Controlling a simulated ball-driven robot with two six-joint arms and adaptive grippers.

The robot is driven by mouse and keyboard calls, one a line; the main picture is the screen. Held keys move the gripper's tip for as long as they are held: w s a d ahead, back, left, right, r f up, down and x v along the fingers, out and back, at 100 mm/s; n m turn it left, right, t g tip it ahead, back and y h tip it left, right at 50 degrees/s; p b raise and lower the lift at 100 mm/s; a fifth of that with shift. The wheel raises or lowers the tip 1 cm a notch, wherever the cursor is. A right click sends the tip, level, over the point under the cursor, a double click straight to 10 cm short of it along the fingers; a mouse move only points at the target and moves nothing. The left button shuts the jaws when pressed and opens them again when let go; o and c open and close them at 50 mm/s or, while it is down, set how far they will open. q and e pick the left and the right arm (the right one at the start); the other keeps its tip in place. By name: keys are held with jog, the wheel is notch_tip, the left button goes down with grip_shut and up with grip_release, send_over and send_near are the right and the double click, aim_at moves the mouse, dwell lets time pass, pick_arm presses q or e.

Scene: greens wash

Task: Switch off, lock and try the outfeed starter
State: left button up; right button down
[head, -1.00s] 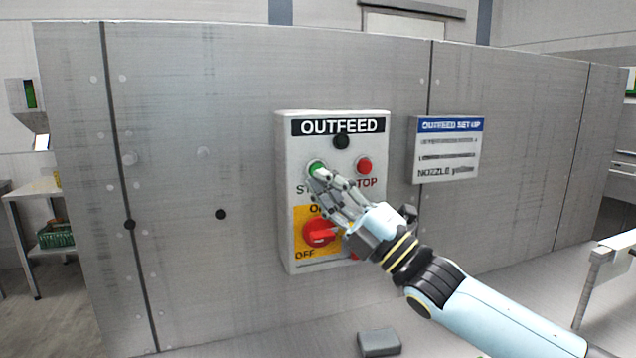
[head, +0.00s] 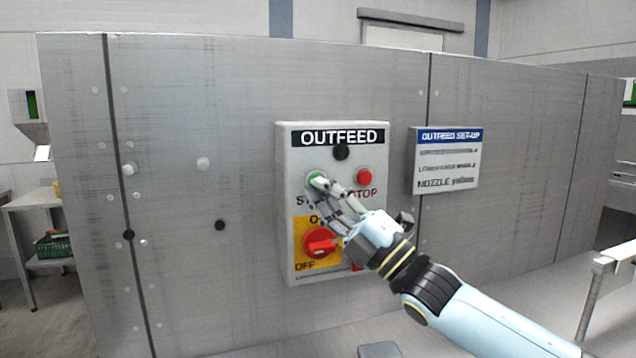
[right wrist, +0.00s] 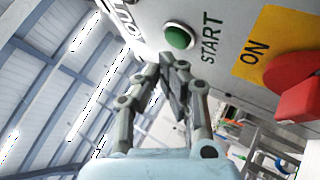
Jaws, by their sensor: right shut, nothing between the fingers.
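The outfeed starter box (head: 296,150) is mounted on the grey metal panel. It has a green START button (head: 314,178), a red STOP button (head: 364,177) and a red rotary switch (head: 320,242) on a yellow plate marked ON and OFF. My right gripper (head: 320,183) is shut and empty, its fingertips at the START button in the head view. In the right wrist view the green button (right wrist: 179,36) shows just beyond the fingertips (right wrist: 172,62); I cannot tell if they touch it. The red switch (right wrist: 300,88) shows at the right there. My left gripper is not in view.
A white OUTFEED SET-UP sign (head: 446,160) hangs right of the box. A dark-grey object (head: 378,349) sits low at the bottom edge. A table with a green crate (head: 54,245) stands at far left. The panel left of the box is largely clear.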

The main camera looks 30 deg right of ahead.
jog(key=shift+w, duration=0.15)
dwell(0.5)
jog(key=shift+w+d, duration=0.1)
jog(key=shift+w, duration=0.2)
jog(key=shift+w+d+b, duration=0.1)
jog(key=shift+w+b, duration=0.35)
jog(key=shift+b, duration=0.1)
dwell(0.6)
jog(key=shift+s, duration=0.1)
jog(key=shift+s+a+p, duration=0.2)
jog(key=shift+s+p, duration=0.25)
jog(key=shift+s, duration=0.35)
jog(key=s+p, duration=0.1)
jog(key=s, duration=0.1)
jog(key=s+a+p, duration=0.1)
jog(key=s, duration=0.1)
jog(key=shift+s+a+p, duration=0.1)
jog(key=shift+s+p, duration=0.3)
